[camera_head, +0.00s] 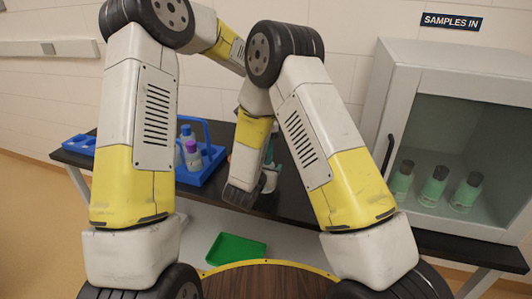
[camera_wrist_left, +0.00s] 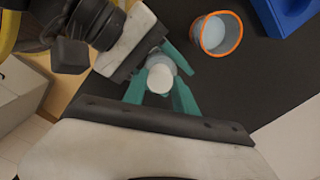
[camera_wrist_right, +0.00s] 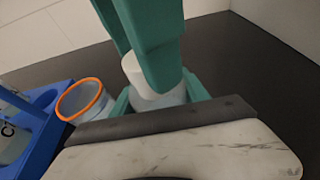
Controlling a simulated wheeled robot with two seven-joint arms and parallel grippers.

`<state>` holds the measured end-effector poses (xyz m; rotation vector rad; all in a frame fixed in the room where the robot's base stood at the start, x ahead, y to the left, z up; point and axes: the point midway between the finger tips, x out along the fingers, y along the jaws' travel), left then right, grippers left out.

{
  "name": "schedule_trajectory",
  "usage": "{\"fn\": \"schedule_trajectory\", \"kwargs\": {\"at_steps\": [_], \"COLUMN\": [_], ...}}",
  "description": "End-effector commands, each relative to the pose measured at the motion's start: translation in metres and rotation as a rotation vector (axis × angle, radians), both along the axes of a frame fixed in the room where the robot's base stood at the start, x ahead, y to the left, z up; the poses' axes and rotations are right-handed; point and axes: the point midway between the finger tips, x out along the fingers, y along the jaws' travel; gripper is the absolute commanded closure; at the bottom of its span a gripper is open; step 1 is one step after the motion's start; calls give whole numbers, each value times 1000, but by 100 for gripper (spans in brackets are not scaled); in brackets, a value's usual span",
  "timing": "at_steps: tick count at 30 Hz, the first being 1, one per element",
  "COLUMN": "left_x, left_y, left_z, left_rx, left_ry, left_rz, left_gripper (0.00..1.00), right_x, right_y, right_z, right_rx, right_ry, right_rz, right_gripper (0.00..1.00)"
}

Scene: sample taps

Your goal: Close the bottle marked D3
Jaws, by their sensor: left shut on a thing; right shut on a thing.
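A small clear bottle (camera_wrist_right: 163,97) with a white cap (camera_wrist_right: 139,72) is between my two grippers in the right wrist view. My right gripper (camera_wrist_right: 155,100) is shut around the bottle's body. My left gripper (camera_wrist_left: 160,88) comes from above, its teal fingers shut on the white cap, which also shows in the left wrist view (camera_wrist_left: 159,78). The cap sits at the bottle's mouth; how tightly it is seated cannot be told. No D3 mark is readable. In the head view, my arms hide most of the bottle and the left gripper.
An orange-rimmed cup (camera_wrist_left: 217,34) stands beside the bottle on the dark table (camera_wrist_left: 262,75). A blue rack (camera_head: 190,176) holds several bottles. A cabinet (camera_head: 402,85) with three green bottles stands at right. A green tray (camera_head: 237,249) lies lower, in front.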

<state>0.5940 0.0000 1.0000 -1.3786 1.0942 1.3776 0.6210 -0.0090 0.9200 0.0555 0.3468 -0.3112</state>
Motion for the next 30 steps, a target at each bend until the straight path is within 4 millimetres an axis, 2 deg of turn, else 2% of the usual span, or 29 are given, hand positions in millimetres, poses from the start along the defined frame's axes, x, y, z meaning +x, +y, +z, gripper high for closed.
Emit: {"fn": "schedule_trajectory", "kwargs": {"at_steps": [3,9,14,15,18,26,30], "left_x": [1,1,1,1,1,0,1], "left_y": [1,0,0,0,0,0,0], "left_z": [0,0,0,0,0,0,12], "left_rx": [-1,-2,0,0,0,0,0], "left_ry": [-2,-3,-4,-4,-3,0,-3], "left_rz": [-288,-674,-672,-672,-671,-670,-669], "left_gripper": [100,100,100,58,41,41,41], "right_x": [0,0,0,0,0,0,0], "right_y": [0,0,0,0,0,0,0], "right_z": [0,0,0,0,0,0,0], "right_rx": [0,0,0,0,0,0,0], "right_ry": [0,0,0,0,0,0,-1], "right_rz": [0,0,0,0,0,0,0], "right_gripper": [100,100,100,100,100,100,100]}}
